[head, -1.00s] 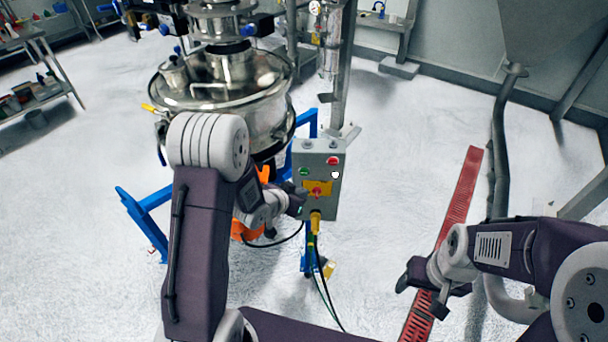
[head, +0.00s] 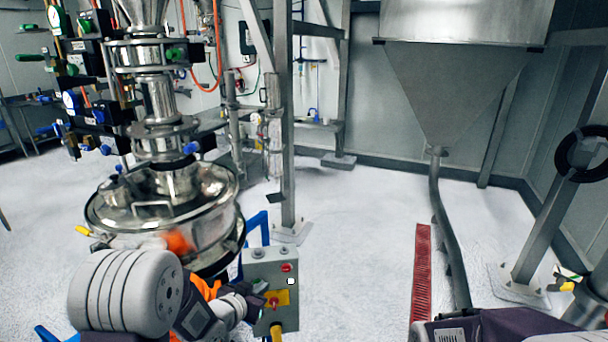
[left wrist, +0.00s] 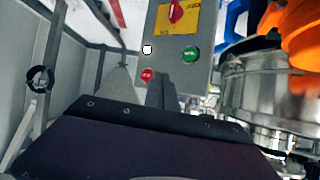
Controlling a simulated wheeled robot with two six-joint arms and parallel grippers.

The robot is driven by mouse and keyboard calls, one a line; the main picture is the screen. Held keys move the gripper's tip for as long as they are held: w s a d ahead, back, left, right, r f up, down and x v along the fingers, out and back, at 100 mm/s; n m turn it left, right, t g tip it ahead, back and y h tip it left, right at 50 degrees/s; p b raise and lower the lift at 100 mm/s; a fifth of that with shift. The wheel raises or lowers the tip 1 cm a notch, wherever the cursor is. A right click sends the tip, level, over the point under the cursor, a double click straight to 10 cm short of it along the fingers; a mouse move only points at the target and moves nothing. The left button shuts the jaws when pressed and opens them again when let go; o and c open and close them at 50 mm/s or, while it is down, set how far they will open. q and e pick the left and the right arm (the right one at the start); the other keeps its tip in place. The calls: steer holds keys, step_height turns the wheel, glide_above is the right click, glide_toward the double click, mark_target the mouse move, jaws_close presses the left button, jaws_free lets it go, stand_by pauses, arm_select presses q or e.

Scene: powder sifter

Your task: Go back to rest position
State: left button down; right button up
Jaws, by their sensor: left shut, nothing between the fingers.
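My left arm comes in at the bottom left of the head view. Its left gripper (head: 260,287) is shut and empty, close in front of the grey control box (head: 262,262). I cannot tell whether it touches the box. The box has a red button, a green button and a red knob on a yellow plate; the green one shows clearly in the left wrist view (left wrist: 191,54). Of my right arm only a dark link shows at the bottom right edge of the head view; its gripper is out of frame.
The steel sifter (head: 165,212) stands at left, beside blue frame bars. A steel post (head: 284,120) rises behind the box. A large hopper (head: 450,85) with a down pipe stands at back right. A red floor grate (head: 422,275) lies on open white floor.

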arm_select(q)
steer(key=s+a+f+n+g+y, duration=0.1)
steer(key=s+g, duration=0.4)
steer(key=s, duration=0.7)
steer(key=s+a+f+n+g+y, duration=0.2)
steer(key=s+g, duration=0.3)
steer(key=s, duration=0.7)
steer(key=shift+a+f+n+y, duration=0.3)
steer(key=shift+a+f+n, duration=0.2)
steer(key=shift+f+n, duration=0.25)
